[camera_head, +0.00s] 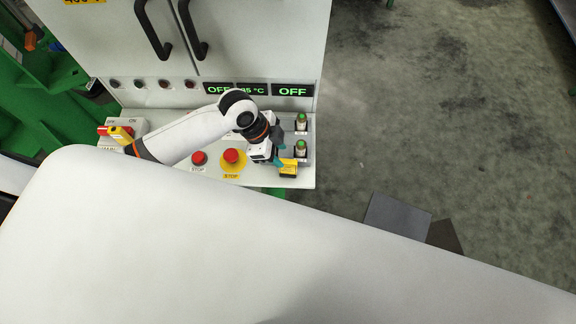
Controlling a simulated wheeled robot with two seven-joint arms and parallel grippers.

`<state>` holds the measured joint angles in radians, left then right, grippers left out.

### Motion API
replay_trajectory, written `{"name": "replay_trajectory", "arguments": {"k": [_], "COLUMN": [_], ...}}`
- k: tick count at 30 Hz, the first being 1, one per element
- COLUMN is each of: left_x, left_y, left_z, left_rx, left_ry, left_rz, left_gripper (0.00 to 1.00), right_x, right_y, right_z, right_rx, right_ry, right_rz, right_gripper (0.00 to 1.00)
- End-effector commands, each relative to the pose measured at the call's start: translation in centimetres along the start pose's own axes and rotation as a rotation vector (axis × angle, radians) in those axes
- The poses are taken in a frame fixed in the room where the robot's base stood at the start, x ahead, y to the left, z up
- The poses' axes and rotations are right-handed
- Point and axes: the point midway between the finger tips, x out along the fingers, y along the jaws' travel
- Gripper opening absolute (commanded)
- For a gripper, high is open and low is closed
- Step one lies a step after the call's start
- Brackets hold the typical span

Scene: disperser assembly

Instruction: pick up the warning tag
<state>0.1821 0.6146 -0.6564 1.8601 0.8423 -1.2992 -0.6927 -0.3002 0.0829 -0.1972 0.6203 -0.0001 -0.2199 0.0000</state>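A small yellow tag (288,167), which looks like the warning tag, is at the right end of the panel's ledge, below the green-topped parts. My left gripper (280,156), with teal fingertips, is right at the tag's upper left side. It points down and to the right. The fingers are small and partly hidden by the gripper body, so I cannot tell whether they touch or hold the tag. My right gripper is not in view.
The ledge (220,176) carries red stop buttons (232,156) and two green-topped parts (301,148) close to my gripper. A switch box with a red and yellow handle (118,133) is at the left. The white cabinet (240,40) stands behind. Open floor lies to the right.

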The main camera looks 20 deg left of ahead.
Motion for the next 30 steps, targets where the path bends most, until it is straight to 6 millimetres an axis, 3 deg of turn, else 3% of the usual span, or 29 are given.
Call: {"name": "replay_trajectory", "arguments": {"k": [4, 11, 21, 30], "left_x": [2.4, 4.0, 8.3, 8.8], "left_y": [0.0, 0.0, 0.2, 0.2], "left_z": [0.1, 0.1, 0.0, -0.1], "left_rx": [-0.003, -0.003, -0.004, -0.002], "left_ry": [-0.001, 0.000, 0.000, 0.000], "left_rz": [-0.002, 0.000, 0.001, 0.003], "left_gripper": [0.40, 0.40, 0.40, 0.40], "right_x": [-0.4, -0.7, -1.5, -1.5], "right_y": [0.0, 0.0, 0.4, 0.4], "right_z": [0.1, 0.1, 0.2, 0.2], "right_rx": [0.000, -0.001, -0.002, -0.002], "right_ry": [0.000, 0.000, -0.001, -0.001], "right_rz": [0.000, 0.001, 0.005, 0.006], "right_gripper": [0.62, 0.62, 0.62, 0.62]}}
